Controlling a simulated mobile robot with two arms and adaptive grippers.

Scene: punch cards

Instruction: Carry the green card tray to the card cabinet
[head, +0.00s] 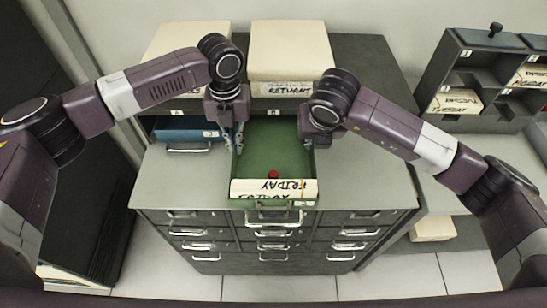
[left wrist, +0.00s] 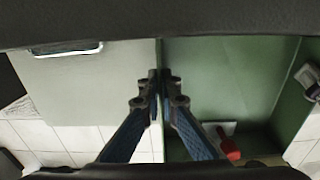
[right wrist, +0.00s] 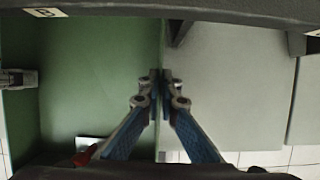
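The green card tray (head: 268,140) lies on the grey drawer cabinet (head: 180,190), its far end under the dark shelf edge at label B. My left gripper (head: 236,145) is closed on the tray's left wall; the left wrist view shows the fingers (left wrist: 160,78) pinching that wall. My right gripper (head: 312,142) is at the right wall; in the right wrist view its fingers (right wrist: 160,78) are closed on it. The fingertips partly hide the walls.
A blue tray (head: 188,132) sits in the slot marked A, left of the green tray. Cream boxes (head: 290,50) stand on the shelf above. A dark compartment rack (head: 470,75) with labelled cards stands on the right. The cabinet top right of the tray (head: 360,180) is clear.

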